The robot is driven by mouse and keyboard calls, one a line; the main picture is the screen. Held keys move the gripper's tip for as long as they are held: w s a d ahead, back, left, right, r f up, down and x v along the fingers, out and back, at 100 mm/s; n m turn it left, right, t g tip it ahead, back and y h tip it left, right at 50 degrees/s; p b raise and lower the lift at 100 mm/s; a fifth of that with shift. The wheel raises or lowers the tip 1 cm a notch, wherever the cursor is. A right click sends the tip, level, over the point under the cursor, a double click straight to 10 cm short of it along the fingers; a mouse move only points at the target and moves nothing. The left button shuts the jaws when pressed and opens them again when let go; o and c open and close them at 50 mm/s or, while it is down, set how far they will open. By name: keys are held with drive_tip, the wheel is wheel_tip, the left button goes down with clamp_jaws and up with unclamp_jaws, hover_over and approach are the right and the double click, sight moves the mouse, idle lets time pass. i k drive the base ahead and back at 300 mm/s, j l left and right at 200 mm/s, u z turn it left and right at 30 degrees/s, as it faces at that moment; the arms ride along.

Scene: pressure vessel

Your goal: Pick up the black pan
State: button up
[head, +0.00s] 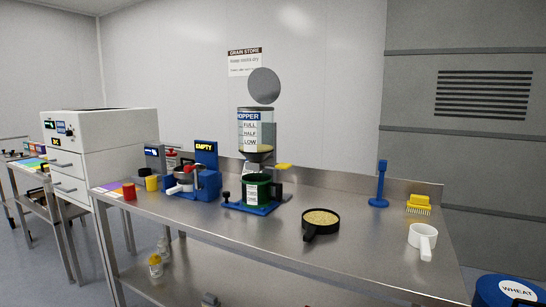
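The black pan (311,228) sits on the steel table, right of the table's middle and toward its front edge. It is round and shallow, and its short dark handle points toward the front left. Tan grain (320,217) fills much of it. My gripper is not in the head view, so its state does not show.
A hopper (256,130) with a green container (257,190) on a blue base stands left of the pan. A white scoop (422,241), a yellow brush (419,203) and a blue stand (380,185) are to the right. The table around the pan is clear.

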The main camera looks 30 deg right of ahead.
sight(322, 221)
drive_tip(key=z, duration=0.25)
drive_tip(key=i+j+z, duration=0.1)
drive_tip(key=j+z, duration=0.15)
drive_tip(key=z, duration=0.15)
drive_tip(key=i+j+z, duration=0.1)
drive_tip(key=j+z, duration=0.15)
drive_tip(key=z, duration=0.15)
drive_tip(key=j+z, duration=0.25)
drive_tip(key=z, duration=0.15)
drive_tip(key=k+j+z, duration=0.1)
drive_tip(key=j+z, duration=0.2)
drive_tip(key=j, duration=1.25)
drive_tip(key=i, duration=0.5)
